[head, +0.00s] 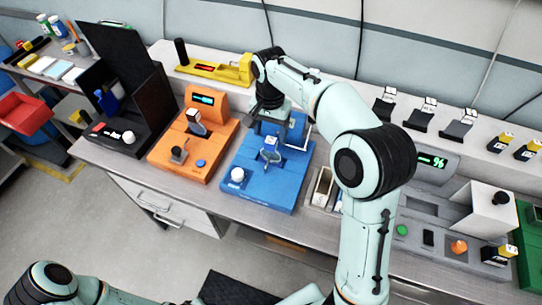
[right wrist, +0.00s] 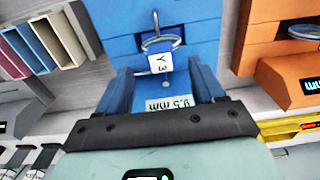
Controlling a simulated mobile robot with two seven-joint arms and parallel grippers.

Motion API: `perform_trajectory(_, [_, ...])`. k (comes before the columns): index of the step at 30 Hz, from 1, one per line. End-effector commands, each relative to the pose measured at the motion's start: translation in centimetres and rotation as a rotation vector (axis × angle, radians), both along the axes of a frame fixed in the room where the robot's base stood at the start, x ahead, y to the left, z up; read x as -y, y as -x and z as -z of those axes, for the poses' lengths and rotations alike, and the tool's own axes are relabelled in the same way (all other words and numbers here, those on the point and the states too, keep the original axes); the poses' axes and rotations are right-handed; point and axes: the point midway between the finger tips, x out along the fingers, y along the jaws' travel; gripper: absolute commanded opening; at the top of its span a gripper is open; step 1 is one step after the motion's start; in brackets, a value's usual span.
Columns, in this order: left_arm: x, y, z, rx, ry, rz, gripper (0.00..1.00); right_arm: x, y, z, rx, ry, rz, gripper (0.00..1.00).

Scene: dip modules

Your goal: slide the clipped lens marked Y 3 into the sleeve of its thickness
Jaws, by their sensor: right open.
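The clipped lens marked Y 3 (right wrist: 162,62) shows in the right wrist view as a blue and white tag piece hanging from a metal ring on the blue module (right wrist: 185,18). In the head view, it is the small blue and white piece (head: 270,150) on the blue module (head: 262,190). My right gripper (head: 269,122) is over the back of this module. In the right wrist view, its fingers (right wrist: 160,72) are open, one on each side of the tag and apart from it. A label reading 9.5 mm (right wrist: 174,102) shows between them, upside down. My left gripper is out of view.
The orange module (head: 185,152) stands left of the blue one, with a black box (head: 120,75) beyond it. A small tray with slots (head: 322,187) is close on the right. A yellow device (head: 215,70) and black stands (head: 420,112) are behind.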

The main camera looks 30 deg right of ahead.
Motion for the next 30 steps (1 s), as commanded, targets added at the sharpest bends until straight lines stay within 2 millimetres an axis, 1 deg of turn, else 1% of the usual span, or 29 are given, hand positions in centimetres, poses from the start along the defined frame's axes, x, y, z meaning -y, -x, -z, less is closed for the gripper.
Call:
perform_trajectory(5, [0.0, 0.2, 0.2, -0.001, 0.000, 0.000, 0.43, 0.0, 0.1, 1.2, -0.001, 0.001, 0.000, 0.68])
perform_trajectory(9, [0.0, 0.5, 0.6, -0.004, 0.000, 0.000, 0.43, -0.1, 0.3, 3.5, -0.003, 0.000, 0.000, 0.68])
perform_trajectory(13, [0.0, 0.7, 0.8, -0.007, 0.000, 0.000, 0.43, -0.1, 0.2, 5.1, -0.001, 0.000, 0.000, 0.68])
perform_trajectory(16, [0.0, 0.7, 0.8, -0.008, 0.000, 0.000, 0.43, -0.1, 0.2, 5.5, 0.001, 0.000, 0.000, 0.68])
perform_trajectory(22, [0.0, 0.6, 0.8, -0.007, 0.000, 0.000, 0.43, -0.1, 0.1, 5.4, 0.003, 0.000, 0.000, 0.68])
perform_trajectory(23, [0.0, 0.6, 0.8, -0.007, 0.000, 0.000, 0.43, -0.1, 0.1, 5.4, 0.003, 0.000, 0.000, 0.58])
perform_trajectory(24, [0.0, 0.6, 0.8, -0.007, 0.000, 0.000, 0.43, -0.1, 0.1, 5.4, 0.003, 0.000, 0.000, 0.45])
perform_trajectory(26, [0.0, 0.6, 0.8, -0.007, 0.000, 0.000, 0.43, -0.1, 0.1, 5.4, 0.003, 0.000, 0.000, 0.26])
perform_trajectory(27, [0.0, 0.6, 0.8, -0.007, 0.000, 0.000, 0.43, -0.1, 0.1, 5.4, 0.003, 0.000, 0.000, 0.13])
perform_trajectory(28, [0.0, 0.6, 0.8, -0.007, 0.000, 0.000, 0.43, -0.1, 0.1, 5.4, 0.003, 0.000, 0.000, 0.03])
perform_trajectory(29, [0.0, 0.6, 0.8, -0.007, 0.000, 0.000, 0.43, -0.1, 0.1, 5.4, 0.003, 0.000, 0.000, 0.00])
perform_trajectory(30, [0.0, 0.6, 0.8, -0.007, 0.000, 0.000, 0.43, -0.1, 0.1, 5.4, 0.003, 0.000, 0.000, 0.00])
